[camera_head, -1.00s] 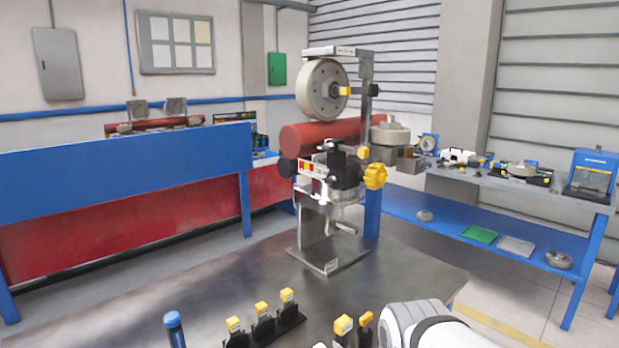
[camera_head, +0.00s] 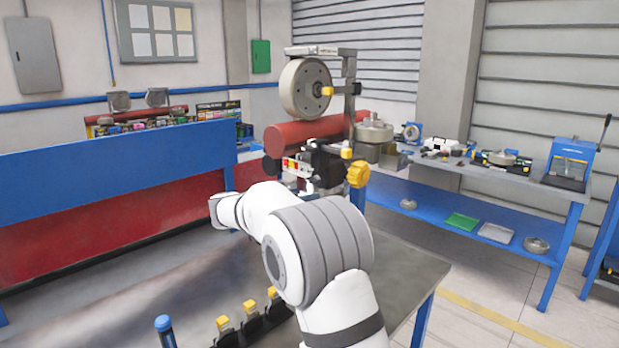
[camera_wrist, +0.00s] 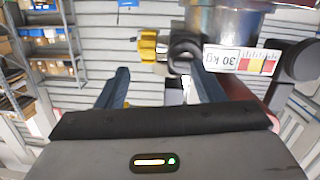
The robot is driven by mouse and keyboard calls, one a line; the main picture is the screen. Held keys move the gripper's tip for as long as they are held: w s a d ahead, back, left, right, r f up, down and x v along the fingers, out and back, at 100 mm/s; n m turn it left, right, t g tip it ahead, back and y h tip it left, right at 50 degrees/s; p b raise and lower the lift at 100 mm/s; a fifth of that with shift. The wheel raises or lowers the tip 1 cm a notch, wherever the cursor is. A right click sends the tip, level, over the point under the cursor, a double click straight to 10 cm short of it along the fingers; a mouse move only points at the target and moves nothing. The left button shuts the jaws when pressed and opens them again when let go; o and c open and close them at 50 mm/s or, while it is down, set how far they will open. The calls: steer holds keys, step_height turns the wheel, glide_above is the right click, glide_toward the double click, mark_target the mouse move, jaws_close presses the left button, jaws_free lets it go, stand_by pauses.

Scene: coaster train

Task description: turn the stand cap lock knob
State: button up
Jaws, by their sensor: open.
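The stand (camera_head: 352,100) holds a grey wheel and a red cylinder on the table. A large yellow lobed knob (camera_head: 358,173) is on its right side, and it also shows in the wrist view (camera_wrist: 148,46). A small yellow knob (camera_head: 327,91) sits at the wheel's hub, and a black knob (camera_head: 272,166) is on the left. I cannot tell which is the cap lock knob. My gripper (camera_wrist: 160,82) is open and empty in the wrist view, its blue fingers apart, with the yellow knob beyond and between them. The head view does not show the fingers; my arm hides the stand's lower part.
Several yellow-topped pieces (camera_head: 250,308) and a blue-capped item (camera_head: 163,323) stand at the table's (camera_head: 425,275) front. A blue and red barrier (camera_head: 110,200) is at left. A bench (camera_head: 480,178) with tools is at right.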

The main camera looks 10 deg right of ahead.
mark_target(310, 180)
steer(key=shift+m+t+h, duration=0.4)
steer(key=shift+m+t, duration=0.1)
steer(key=shift+t, duration=0.2)
steer(key=w+d+p, duration=0.1)
steer(key=w, duration=0.1)
steer(key=w+d+p, duration=0.1)
steer(key=w, duration=0.2)
steer(key=w+d+r+p, duration=0.1)
steer(key=w, duration=0.1)
steer(key=shift+w+d, duration=0.15)
steer(key=shift+d, duration=0.1)
